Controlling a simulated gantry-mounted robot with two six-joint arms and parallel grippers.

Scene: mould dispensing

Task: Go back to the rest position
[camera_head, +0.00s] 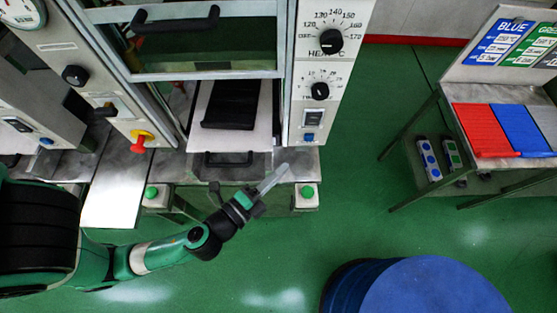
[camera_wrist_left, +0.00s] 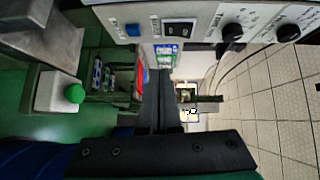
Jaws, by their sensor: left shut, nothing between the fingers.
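My left gripper (camera_head: 284,171) is shut and empty. It hangs in front of the press, just past the front edge of the metal bench, between the two green-button boxes, and points up and to the right. Its closed dark fingers also show in the middle of the left wrist view (camera_wrist_left: 158,75). The black mould (camera_head: 231,104) lies on the pale plate inside the press, apart from my gripper. My right gripper is not in view.
The press control panel (camera_head: 326,75) stands close beyond the gripper. Green-button boxes (camera_head: 306,195) (camera_head: 156,196) flank it. A blue round drum (camera_head: 435,288) stands at front right. A stand with red (camera_head: 483,130) and blue (camera_head: 521,128) sheets is at far right. Green floor is free between.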

